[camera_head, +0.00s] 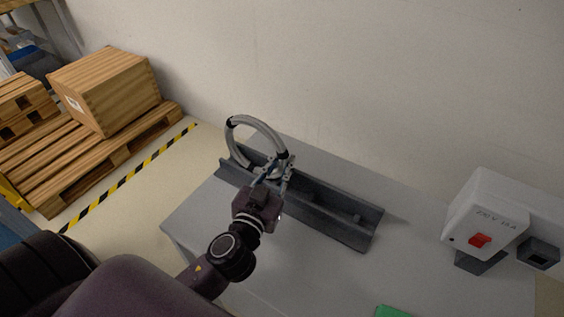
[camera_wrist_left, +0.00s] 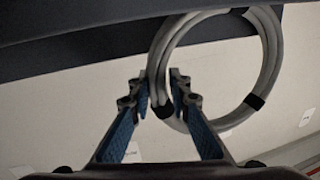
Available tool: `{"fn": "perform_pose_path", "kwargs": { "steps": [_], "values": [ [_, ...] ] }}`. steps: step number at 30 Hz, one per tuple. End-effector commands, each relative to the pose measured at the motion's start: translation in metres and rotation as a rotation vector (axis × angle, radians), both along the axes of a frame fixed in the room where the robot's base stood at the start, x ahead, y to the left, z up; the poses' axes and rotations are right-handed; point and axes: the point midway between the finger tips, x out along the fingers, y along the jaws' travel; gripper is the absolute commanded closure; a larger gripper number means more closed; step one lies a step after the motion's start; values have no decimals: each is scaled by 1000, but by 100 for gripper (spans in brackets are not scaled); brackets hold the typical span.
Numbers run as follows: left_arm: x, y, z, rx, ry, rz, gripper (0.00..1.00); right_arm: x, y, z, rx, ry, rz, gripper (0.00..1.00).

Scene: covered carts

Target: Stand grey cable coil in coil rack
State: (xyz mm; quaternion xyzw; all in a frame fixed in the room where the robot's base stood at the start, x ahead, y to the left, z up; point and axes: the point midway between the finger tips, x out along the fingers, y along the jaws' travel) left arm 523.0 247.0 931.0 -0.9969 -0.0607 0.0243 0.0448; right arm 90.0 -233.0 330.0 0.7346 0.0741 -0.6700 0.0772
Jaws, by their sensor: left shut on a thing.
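The grey cable coil (camera_head: 259,126) is a ring of light grey cable with black ties. It stands upright at the left part of the dark grey coil rack (camera_head: 325,211), a long trough on the grey cart top. My left gripper (camera_head: 272,173) is shut on the near side of the coil. In the left wrist view the coil (camera_wrist_left: 272,62) passes between the fingers (camera_wrist_left: 163,100) close to a black tie, and the rack (camera_wrist_left: 90,45) runs across the top. Whether the coil's bottom touches the rack floor is hidden. My right gripper is not in view.
A white box with a red switch (camera_head: 480,240) stands on the cart's right side. A green item (camera_head: 392,312) lies at the front edge. A wall is close behind the cart. A wooden crate (camera_head: 106,90) sits on a pallet at left.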

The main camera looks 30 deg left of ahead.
Motion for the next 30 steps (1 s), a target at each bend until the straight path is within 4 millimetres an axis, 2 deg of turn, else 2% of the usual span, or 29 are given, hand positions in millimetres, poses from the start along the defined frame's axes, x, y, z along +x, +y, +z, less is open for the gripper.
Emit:
{"fn": "perform_pose_path", "kwargs": {
  "steps": [1,6,17,23,30],
  "values": [
    [0,0,2,1,-3,0,79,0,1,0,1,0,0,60],
    [0,0,1,1,-2,0,62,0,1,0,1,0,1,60],
    [-4,-1,-1,-2,3,0,62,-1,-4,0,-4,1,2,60],
    [-29,-3,-1,-5,5,2,62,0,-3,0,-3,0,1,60],
    [-69,-8,1,-4,4,5,62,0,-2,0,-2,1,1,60]
  ]
}}
